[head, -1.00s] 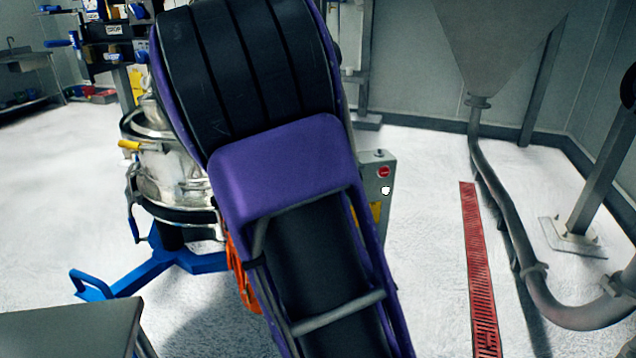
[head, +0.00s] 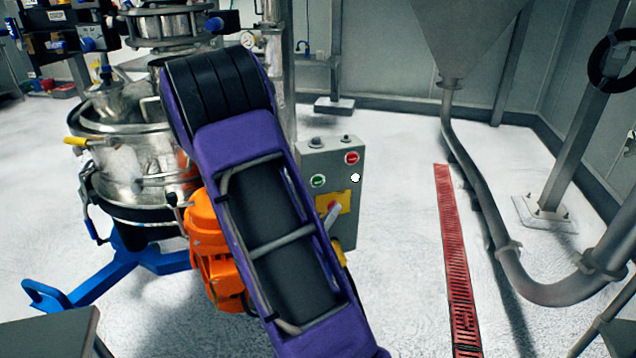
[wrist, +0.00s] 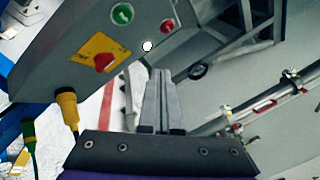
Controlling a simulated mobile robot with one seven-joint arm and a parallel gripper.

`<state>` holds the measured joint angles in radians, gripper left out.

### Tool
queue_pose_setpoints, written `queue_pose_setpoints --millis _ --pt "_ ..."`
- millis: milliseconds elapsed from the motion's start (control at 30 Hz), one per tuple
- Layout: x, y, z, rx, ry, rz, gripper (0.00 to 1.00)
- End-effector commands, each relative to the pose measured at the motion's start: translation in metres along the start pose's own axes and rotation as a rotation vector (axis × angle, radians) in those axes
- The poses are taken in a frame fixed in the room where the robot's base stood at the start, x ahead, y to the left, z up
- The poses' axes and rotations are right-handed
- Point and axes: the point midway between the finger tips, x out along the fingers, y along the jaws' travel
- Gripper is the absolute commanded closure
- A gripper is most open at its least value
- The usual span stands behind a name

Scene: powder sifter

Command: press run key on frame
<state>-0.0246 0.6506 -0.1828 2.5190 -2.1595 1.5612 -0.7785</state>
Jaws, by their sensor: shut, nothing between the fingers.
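A grey control box (head: 338,231) stands on the sifter frame, right of my arm in the head view. It carries a green button (head: 318,181), a red button (head: 352,158) and a small white round spot (head: 355,177). A yellow plate with a red rotary switch is lower down. The wrist view shows the green button (wrist: 122,14), the red button (wrist: 167,26) and the white spot (wrist: 147,46) beyond the fingertips. My gripper (wrist: 160,75) is shut and empty, pointing past the box's edge, apart from the buttons.
The steel sifter (head: 130,150) stands on a blue base (head: 90,280) at left. An orange motor (head: 208,245) is beside my arm. A yellow cable plug (wrist: 68,105) sticks out of the box. A red floor grate (head: 455,260) and a grey pipe (head: 480,190) lie right, with open floor between.

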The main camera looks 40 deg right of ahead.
Motion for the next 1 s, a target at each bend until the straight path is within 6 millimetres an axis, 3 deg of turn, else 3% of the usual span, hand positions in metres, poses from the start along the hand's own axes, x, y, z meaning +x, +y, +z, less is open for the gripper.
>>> queue_pose_setpoints --millis 600,1000 --pt "0.05 0.035 0.037 0.002 0.0 -0.001 1.0" --pt "0.061 0.044 0.044 0.001 0.001 0.0 1.0"
